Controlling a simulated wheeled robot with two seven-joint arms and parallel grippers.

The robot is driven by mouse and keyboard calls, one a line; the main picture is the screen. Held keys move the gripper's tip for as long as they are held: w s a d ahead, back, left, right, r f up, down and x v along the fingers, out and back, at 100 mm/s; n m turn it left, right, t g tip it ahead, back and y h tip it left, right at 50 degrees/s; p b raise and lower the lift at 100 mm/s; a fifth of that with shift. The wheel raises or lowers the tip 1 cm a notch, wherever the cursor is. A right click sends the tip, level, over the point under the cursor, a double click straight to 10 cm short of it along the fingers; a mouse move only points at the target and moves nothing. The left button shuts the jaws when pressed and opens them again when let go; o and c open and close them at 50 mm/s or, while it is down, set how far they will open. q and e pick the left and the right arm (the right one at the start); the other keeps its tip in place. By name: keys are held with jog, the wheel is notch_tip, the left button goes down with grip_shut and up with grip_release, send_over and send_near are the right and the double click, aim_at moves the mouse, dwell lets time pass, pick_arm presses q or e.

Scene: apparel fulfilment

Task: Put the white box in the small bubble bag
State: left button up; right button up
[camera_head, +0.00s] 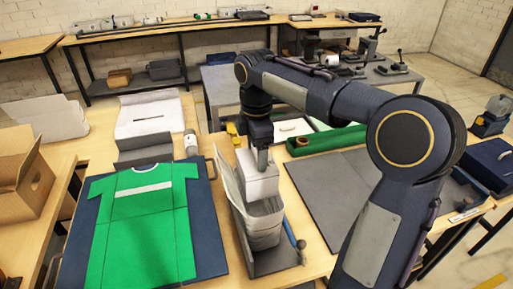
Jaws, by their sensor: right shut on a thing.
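The white box (257,186) is held upright by my right gripper (262,162), whose jaws are closed on its top. The small bubble bag (263,230) stands open in a grey holder (285,261) near the table's front. The box is directly over or just at the bag's mouth; I cannot tell whether its lower end is inside, because the bag's rim hides it. My left gripper is not in view.
A green shirt (142,240) lies on a blue board (212,249) to the left. A grey mat (330,185) is to the right, with a green tray (327,140) behind it. A cardboard box (38,190) stands at far left.

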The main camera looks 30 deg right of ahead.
notch_tip(320, 180, down, 16)
jog(key=b, duration=0.9)
jog(key=o, duration=1.7)
jog(key=shift+c, duration=0.2)
jog(key=shift+o, duration=0.2)
jog(key=shift+r, duration=0.15)
notch_tip(320, 180, up, 7)
jog(key=p, duration=0.6)
jog(key=shift+p, duration=0.35)
jog(key=shift+s, duration=0.1)
